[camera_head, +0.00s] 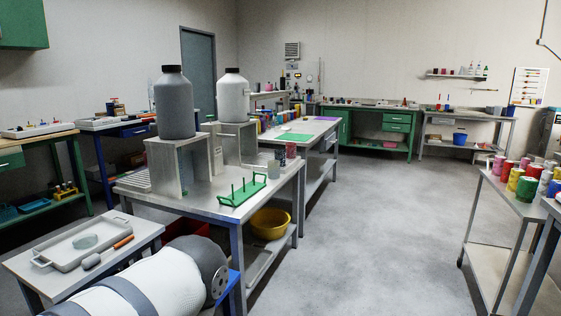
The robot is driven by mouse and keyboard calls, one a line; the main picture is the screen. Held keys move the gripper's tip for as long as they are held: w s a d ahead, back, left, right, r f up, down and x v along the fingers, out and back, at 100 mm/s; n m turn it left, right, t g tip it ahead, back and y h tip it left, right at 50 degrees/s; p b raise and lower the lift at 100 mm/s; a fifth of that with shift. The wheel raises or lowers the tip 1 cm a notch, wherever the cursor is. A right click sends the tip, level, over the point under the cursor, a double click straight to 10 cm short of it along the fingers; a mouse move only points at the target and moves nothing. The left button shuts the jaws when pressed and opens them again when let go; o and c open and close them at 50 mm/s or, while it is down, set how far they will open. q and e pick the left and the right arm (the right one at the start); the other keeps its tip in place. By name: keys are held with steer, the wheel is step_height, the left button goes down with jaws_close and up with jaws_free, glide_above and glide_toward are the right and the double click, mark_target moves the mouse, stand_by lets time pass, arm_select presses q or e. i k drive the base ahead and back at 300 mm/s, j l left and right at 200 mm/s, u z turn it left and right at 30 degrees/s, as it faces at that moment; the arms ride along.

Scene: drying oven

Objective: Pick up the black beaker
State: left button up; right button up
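I cannot make out a black beaker for certain. A small grey cup-like vessel (273,169) stands on the metal table (205,189) in the middle, to the right of the green rack. A red cup-like vessel (291,150) stands just behind it. Several coloured cups or cans, among them a green one (526,189), crowd the right-hand table; too small to tell if one is black.
A dark grey bottle (174,103) and a white bottle (232,96) stand raised on metal stands. A green rack with upright pegs (242,191) is at the table's front. A yellow bowl (270,224) is on the lower shelf. The floor (385,220) between the tables is clear.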

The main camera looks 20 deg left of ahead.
mark_target(279, 154)
steer(key=i, duration=1.7)
steer(key=i+u, duration=0.1)
steer(key=i, duration=0.35)
steer(key=i+l+u, duration=0.1)
steer(key=i, duration=0.4)
steer(key=i+l+u, duration=0.1)
steer(key=i, duration=0.35)
steer(key=i+l+u, duration=0.1)
steer(key=i, duration=0.35)
steer(key=i+l+u, duration=0.1)
steer(key=i, duration=0.35)
steer(key=i+l+u, duration=0.15)
steer(key=i+u, duration=0.15)
steer(key=u, duration=0.15)
steer(key=i+l+u, duration=0.2)
steer(key=u, duration=0.25)
steer(key=i+l+u, duration=0.25)
steer(key=u, duration=0.25)
steer(key=i+l+u, duration=0.15)
steer(key=l+u, duration=0.3)
